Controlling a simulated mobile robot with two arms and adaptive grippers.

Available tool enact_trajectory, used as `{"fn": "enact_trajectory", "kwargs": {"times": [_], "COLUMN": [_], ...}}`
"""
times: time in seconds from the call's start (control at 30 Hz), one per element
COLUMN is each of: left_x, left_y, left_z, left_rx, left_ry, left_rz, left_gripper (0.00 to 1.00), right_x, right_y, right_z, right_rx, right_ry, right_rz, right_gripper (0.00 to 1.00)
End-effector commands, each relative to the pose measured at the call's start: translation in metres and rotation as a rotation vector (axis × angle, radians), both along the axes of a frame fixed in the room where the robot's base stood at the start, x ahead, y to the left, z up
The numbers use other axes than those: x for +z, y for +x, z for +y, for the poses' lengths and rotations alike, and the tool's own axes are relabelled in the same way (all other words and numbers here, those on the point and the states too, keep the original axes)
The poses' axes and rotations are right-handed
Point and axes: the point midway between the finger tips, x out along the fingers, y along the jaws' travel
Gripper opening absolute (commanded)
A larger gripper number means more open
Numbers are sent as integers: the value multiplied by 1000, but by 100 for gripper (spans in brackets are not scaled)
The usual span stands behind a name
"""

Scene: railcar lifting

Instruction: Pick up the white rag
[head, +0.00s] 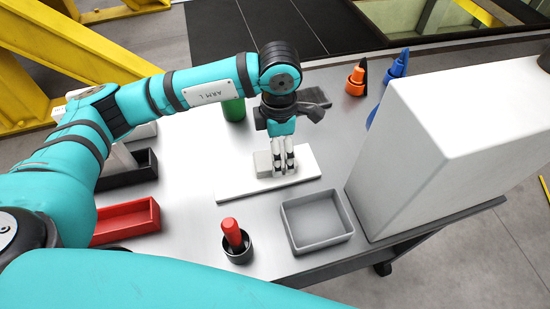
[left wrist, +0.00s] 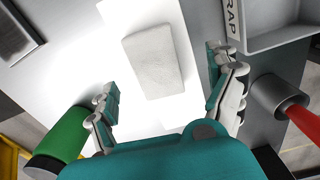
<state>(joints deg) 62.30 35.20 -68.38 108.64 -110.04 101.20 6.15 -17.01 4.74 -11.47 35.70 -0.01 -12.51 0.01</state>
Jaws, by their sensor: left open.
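The white rag (head: 263,164) is a small, folded, off-white block lying on a white mat (head: 237,187) near the middle of the table. In the left wrist view the rag (left wrist: 154,62) is a slightly tilted rectangle on the white surface. My left gripper (head: 284,171) points down over the mat, beside and partly in front of the rag in the head view. Its fingers (left wrist: 164,88) stand wide apart in the left wrist view, with the rag ahead between them and nothing held. The gap between fingertips and rag is hard to judge. My right gripper does not show.
A grey tray (head: 289,224) and a red-topped item (head: 231,233) in a dark cup stand in front. A large white box (head: 420,150) blocks the right. A green cylinder (head: 234,108) stands behind; a red bin (head: 128,219) and black tray (head: 112,179) lie left.

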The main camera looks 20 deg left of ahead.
Motion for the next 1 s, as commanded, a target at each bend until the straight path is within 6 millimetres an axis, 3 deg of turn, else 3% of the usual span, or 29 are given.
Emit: {"fn": "enact_trajectory", "kwargs": {"times": [0.33, 0.63, 1.0], "left_x": [-44, -50, -50], "left_y": [6, 7, 6], "left_z": [2, 2, 2], "left_rx": [1, 0, 0], "left_ry": [1, 0, 0], "left_rz": [4, 0, 1], "left_gripper": [89, 89, 41], "right_x": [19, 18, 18], "right_y": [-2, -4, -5], "right_z": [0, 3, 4], "right_rx": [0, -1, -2], "right_ry": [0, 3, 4], "right_rz": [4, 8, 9], "right_gripper": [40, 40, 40]}}
